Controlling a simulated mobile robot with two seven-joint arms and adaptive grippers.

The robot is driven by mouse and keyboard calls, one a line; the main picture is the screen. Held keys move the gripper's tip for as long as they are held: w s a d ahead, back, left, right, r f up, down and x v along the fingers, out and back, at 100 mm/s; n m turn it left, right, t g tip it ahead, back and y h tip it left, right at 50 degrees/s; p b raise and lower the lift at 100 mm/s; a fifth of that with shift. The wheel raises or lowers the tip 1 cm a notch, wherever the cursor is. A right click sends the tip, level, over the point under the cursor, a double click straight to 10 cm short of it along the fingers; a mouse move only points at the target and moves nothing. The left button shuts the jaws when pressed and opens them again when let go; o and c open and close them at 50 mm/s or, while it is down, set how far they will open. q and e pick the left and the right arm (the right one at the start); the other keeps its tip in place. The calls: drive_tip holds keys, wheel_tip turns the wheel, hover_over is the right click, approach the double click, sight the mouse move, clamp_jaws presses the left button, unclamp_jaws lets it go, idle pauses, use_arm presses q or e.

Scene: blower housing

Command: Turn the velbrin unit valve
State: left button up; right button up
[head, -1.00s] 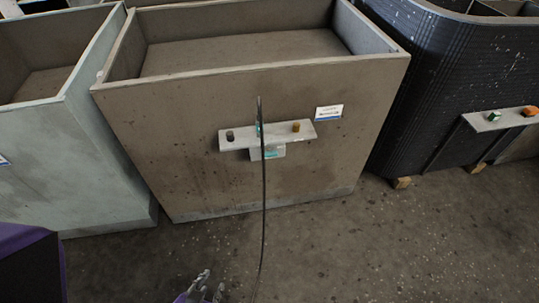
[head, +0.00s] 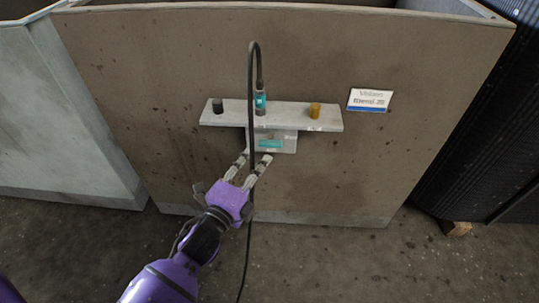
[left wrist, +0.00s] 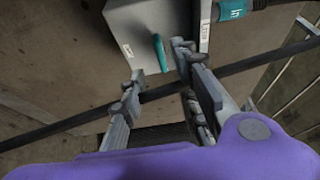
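The unit is a small light-grey box (head: 283,137) under a grey shelf on the front of a brown-grey bin. Its short teal valve handle (head: 270,144) shows on the box's front. In the left wrist view the teal handle (left wrist: 160,52) stands out from the grey box (left wrist: 150,22). My left gripper (head: 255,157) is open just below and left of the handle. In the left wrist view its open fingers (left wrist: 160,64) are on either side of the handle's line, with the handle close to the tips; contact cannot be told. My right gripper is not in view.
The grey shelf (head: 225,114) carries a black knob (head: 218,105), a teal-banded connector (head: 260,101) and an amber knob (head: 315,110). A black cable (head: 251,75) loops from the connector down past my gripper. A label (head: 369,100) is on the bin (head: 420,60).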

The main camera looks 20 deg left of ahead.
sight(269, 147)
use_arm(q)
drive_tip(key=w, duration=0.5)
drive_tip(key=w+b, duration=0.1)
drive_tip(key=w, duration=0.1)
drive_tip(key=shift+w+d, duration=0.2)
drive_tip(key=shift+d, duration=0.2)
clamp_jaws()
